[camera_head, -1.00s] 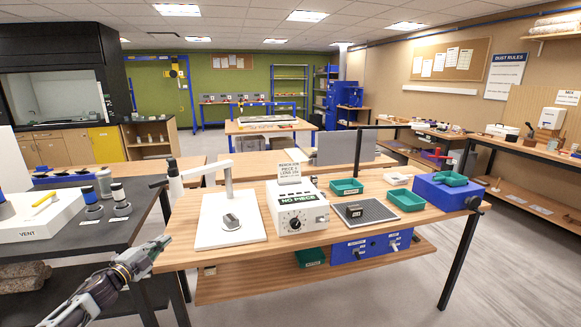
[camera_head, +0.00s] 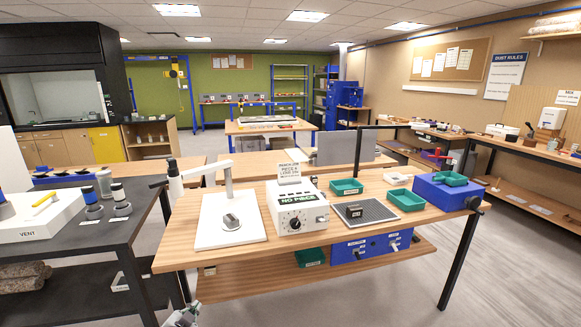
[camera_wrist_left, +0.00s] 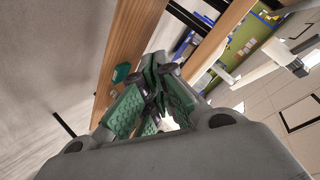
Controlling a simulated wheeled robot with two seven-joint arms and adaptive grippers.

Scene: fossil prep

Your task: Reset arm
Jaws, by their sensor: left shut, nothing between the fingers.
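My left gripper (camera_head: 184,317) shows only as a small part at the bottom edge of the head view, low in front of the wooden workbench (camera_head: 190,245). In the left wrist view its green-padded fingers (camera_wrist_left: 155,95) are closed together with nothing held between them. The workbench's underside and edge (camera_wrist_left: 125,50) lie beyond the fingers there, apart from them. My right gripper is in neither view.
The bench carries a white stand (camera_head: 231,222), a white box with a dial (camera_head: 296,222), green trays (camera_head: 406,199) and a blue unit (camera_head: 446,193). A dark table (camera_head: 60,242) stands at left. Open floor (camera_head: 500,270) lies at right.

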